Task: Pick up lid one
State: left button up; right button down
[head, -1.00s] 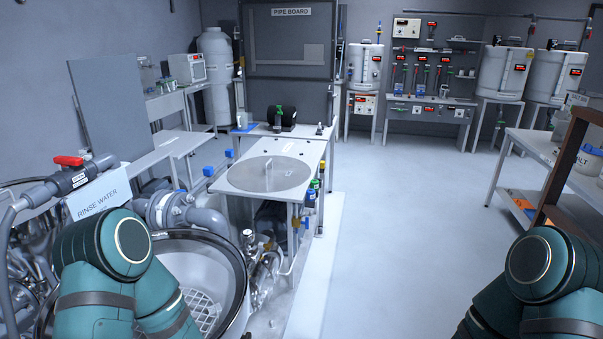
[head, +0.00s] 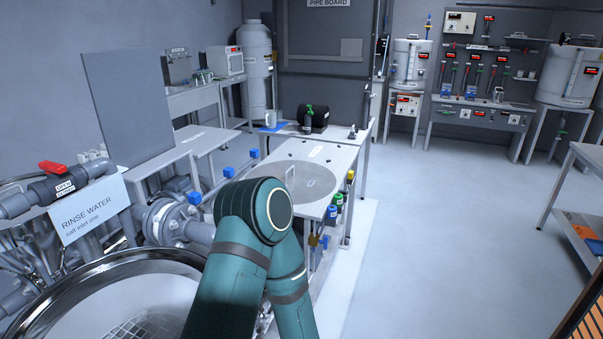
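A flat round grey lid (head: 312,181) with an upright handle (head: 289,177) lies on a light-coloured table in the middle of the head view. My teal arm comes up from the bottom and covers its near left part. I cannot read a label on the lid, so I cannot confirm that it is lid one. Neither gripper shows; only links of one arm, which appears to be my left, are in view. No hand is seen at the lid.
An open round steel vessel (head: 60,292) with a white grate (head: 145,328) inside is at the lower left. A "RINSE WATER" sign (head: 88,209), pipes and a red-handled valve (head: 63,167) stand beside it. The floor (head: 450,230) at right is clear.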

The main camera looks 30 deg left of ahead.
aim_at(307, 182)
jog(key=i, duration=1.5)
jog(key=i+l+u, duration=0.1)
jog(key=i, duration=1.4)
